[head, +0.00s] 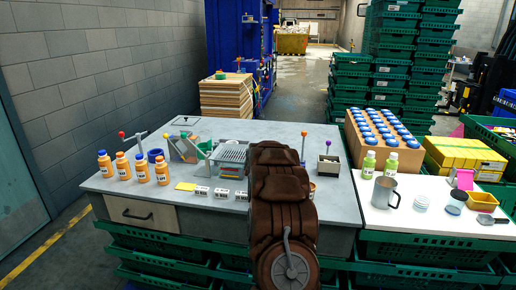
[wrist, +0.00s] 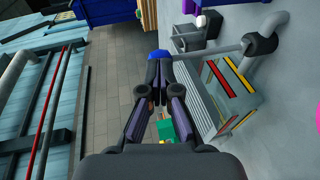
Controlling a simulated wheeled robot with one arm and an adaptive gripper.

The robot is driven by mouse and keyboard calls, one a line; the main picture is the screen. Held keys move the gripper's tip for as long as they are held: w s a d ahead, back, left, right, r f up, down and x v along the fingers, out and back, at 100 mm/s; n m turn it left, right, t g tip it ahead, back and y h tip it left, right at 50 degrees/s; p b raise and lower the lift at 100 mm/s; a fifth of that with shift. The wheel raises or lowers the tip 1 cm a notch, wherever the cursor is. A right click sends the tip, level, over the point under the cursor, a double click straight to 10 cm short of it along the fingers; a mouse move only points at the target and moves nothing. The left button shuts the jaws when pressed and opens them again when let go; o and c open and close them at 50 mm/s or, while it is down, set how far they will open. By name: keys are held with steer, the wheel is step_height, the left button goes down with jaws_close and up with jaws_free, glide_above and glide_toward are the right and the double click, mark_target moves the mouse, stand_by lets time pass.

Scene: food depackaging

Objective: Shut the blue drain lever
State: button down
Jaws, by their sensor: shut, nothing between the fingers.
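My gripper's dark fingers are together and hold nothing. In the head view my brown arm hides the gripper and the middle of the worktop. The lever's exact position is not clear.
Orange bottles (head: 141,168) stand at the left of the grey worktop (head: 120,188). A red-knobbed lever (head: 122,134) and a purple-knobbed lever (head: 303,134) rise from it. A metal mug (head: 385,192) and green bottles (head: 369,165) stand on the right. Green crates (head: 400,80) are stacked behind.

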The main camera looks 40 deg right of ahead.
steer(key=b+v, duration=0.2)
steer(key=v, duration=1.2)
steer(key=shift+f, duration=0.3)
steer(key=shift+a, duration=0.1)
